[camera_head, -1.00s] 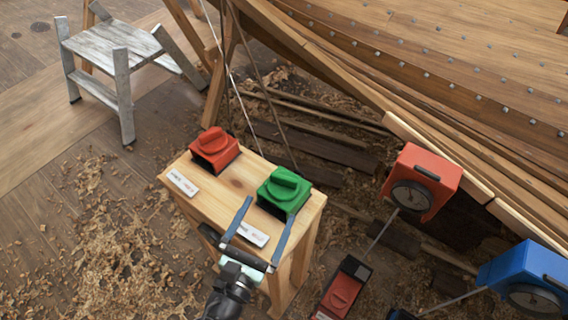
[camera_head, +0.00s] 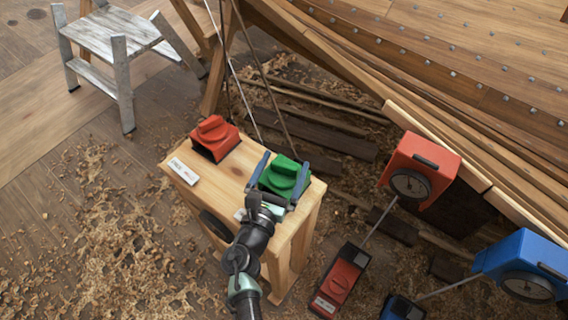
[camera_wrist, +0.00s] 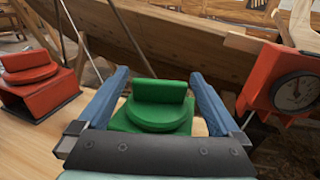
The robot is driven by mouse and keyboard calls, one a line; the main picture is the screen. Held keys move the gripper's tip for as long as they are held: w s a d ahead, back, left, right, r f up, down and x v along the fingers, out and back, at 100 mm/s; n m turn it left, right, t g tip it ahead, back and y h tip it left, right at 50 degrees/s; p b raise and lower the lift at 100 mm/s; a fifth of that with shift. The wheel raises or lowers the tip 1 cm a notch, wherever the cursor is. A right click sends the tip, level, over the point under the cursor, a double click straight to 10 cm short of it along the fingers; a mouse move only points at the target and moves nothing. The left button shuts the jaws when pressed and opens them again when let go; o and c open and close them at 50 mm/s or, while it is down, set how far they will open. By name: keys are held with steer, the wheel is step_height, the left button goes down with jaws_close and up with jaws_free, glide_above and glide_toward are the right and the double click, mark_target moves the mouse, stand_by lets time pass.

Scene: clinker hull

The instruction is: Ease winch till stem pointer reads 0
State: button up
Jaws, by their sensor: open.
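A green winch control (camera_head: 284,178) with a raised bar handle on a round knob sits on the wooden stand. A red one (camera_head: 215,136) of like shape is to its left. My gripper (camera_head: 286,160) is open, its two blue fingers on either side of the green knob, which also shows between them in the wrist view (camera_wrist: 158,118). I see gaps there and cannot tell any contact. A red dial gauge (camera_head: 421,170) and a blue dial gauge (camera_head: 524,266) stand on the right. Their readings are too small to tell, and I cannot tell which is the stem pointer.
The wooden stand (camera_head: 185,200) carries a white label (camera_head: 183,172) before the red control; my gripper mostly covers another label. The planked hull (camera_head: 430,60) slopes above at the upper right. A grey step stool (camera_head: 115,40) stands at the upper left. Shavings litter the floor.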

steer(key=shift+w+d, duration=0.1)
steer(key=shift+w, duration=0.1)
steer(key=c, duration=1.2)
